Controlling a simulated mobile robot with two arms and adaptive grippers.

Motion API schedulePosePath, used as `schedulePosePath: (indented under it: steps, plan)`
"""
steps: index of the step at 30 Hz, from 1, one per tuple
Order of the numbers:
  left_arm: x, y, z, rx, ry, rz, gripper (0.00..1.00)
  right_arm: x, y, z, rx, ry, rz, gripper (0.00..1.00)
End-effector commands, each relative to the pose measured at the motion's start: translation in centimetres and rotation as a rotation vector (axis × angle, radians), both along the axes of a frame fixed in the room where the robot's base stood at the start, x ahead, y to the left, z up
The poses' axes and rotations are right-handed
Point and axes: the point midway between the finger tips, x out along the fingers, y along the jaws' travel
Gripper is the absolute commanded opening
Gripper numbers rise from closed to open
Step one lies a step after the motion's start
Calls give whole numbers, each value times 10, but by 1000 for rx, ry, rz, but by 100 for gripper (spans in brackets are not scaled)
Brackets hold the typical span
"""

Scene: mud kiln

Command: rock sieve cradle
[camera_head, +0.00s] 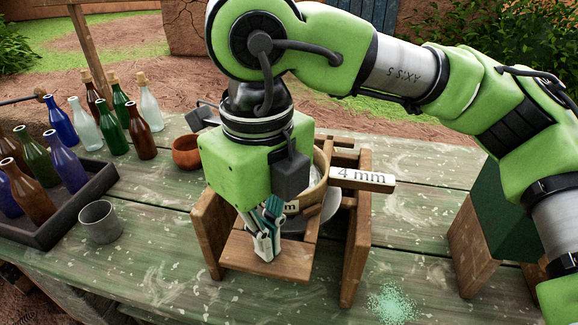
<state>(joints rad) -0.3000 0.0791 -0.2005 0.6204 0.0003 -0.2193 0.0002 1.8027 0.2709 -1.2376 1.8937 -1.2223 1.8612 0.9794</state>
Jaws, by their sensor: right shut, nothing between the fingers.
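The wooden sieve cradle (357,225) stands on the green-painted table. A round sieve (320,172) with a light wooden rim sits in it, mostly hidden behind my right gripper. A wooden bar labelled "4 mm" (362,178) sticks out to the right. Another label ending in "m" shows partly beside the gripper. A grey rounded dish edge (331,204) shows below the sieve. My right gripper (266,250) is shut and empty, pointing down over the cradle's front board (268,262); I cannot tell whether it touches. My left gripper is not in view.
A grey cup (100,222) and a brown bowl (186,152) stand left of the cradle. Pale green grains (393,303) lie at front right. A green-and-wood block (478,243) stands at right.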

Motion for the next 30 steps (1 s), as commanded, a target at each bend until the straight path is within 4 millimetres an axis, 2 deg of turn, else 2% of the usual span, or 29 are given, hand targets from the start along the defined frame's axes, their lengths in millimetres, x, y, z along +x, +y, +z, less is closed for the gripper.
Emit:
schedulePosePath:
  steps: [1, 8, 18, 30]
  plan:
    - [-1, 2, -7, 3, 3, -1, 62, -1, 0, -8, -1, 2, 1, 0]
    - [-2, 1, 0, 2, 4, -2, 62, -1, 0, 0, -1, 4, 2, 0]
    - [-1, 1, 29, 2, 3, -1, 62, -1, 0, 46, -1, 4, 2, 0]
    - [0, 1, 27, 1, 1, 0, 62, -1, 0, 46, -1, 3, 1, 0]
